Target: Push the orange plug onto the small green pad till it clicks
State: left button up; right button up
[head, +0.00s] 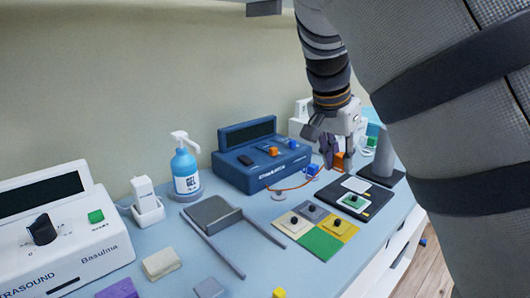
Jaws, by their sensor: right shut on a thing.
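My right gripper (335,156) reaches down from the top, above the back right part of the table. It is shut on the orange plug (340,161), which is partly hidden by the fingers. An orange lead runs left from near it toward the blue unit. A larger green square (320,245) lies among cream, grey and yellow squares in front. My left gripper is not in view.
The blue unit (262,158) stands behind. A gel bottle (186,168), a grey bracket with two bars (213,215) and a white ultrasound unit (66,232) are to the left. The table's right edge is close to the tray.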

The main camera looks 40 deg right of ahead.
send_over(354, 196)
jog(key=a, duration=0.1)
notch_tip(354, 196, down, 3)
jog(key=shift+s+f, duration=0.15)
jog(key=shift+f, duration=3.75)
dwell(0.3)
jog(key=shift+r, duration=0.1)
dwell(1.4)
jog(key=o, duration=0.9)
jog(key=shift+o, duration=0.2)
notch_tip(354, 196, up, 7)
